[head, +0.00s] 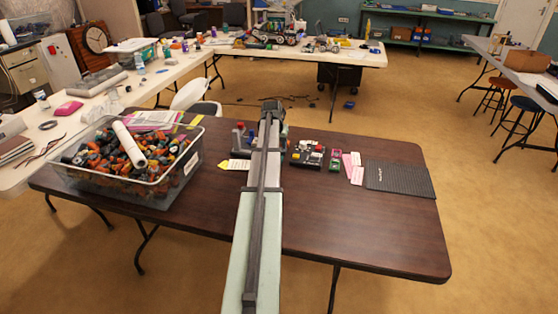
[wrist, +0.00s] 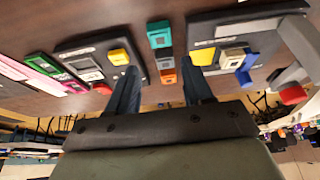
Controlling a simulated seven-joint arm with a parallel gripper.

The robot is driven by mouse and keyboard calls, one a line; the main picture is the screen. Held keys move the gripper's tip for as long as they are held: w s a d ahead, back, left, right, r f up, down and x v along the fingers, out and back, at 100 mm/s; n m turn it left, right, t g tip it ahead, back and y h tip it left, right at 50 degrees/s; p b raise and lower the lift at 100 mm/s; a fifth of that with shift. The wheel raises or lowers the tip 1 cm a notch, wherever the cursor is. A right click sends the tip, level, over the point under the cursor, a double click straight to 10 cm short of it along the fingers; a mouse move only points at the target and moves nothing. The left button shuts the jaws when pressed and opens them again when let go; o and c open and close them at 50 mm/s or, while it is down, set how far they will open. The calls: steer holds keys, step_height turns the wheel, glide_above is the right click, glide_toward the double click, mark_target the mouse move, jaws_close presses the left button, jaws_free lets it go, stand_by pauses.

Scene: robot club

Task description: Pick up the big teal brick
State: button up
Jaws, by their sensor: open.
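In the wrist view the teal brick (wrist: 159,34) lies on the brown table between two black devices, with a grey piece and an orange piece in line with it on the side towards my gripper. My gripper (wrist: 161,82) is open. Its two dark fingers stand apart, one on each side of that line, and the teal brick is beyond the fingertips. Nothing is held. In the head view my arm reaches over the middle of the table, and I cannot make out the teal brick there.
A clear bin (head: 140,195) of orange and dark parts stands at the table's left, with a white roll on top. Right of my arm are a black device (head: 307,155), pink cards (head: 352,168) and a dark mat (head: 398,177). The front right of the table is clear.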

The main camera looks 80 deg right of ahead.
steer(key=x, duration=0.3)
steer(key=shift+a+x, duration=0.2)
steer(key=shift+x, duration=1.2)
steer(key=shift+a+x, duration=0.15)
steer(key=shift+x, duration=1.25)
steer(key=shift+w+f, duration=0.1)
steer(key=c, duration=0.8)
